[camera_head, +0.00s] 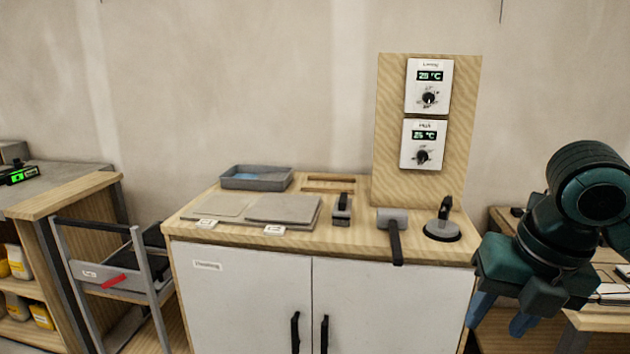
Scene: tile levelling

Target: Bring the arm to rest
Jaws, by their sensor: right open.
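My right arm comes in at the right edge, and its dark teal gripper (502,316) hangs with two blue fingers pointing down. The fingers stand apart with nothing seen between them. The gripper is in front of and to the right of the wooden-topped cabinet (240,295), clear of the tools on it. My left gripper is not in view. On the cabinet top lie two grey tiles, a left one (219,206) and a right one (284,209). A mallet (392,219) lies with its handle over the front edge. A black suction cup (442,230) stands to its right.
A grey tray (256,178) and a small black-handled tool (341,210) are also on the cabinet. A wooden panel (390,80) with two thermostats rises behind. A grey cart (105,270) stands at left, and a lower bench (600,318) lies behind my right gripper.

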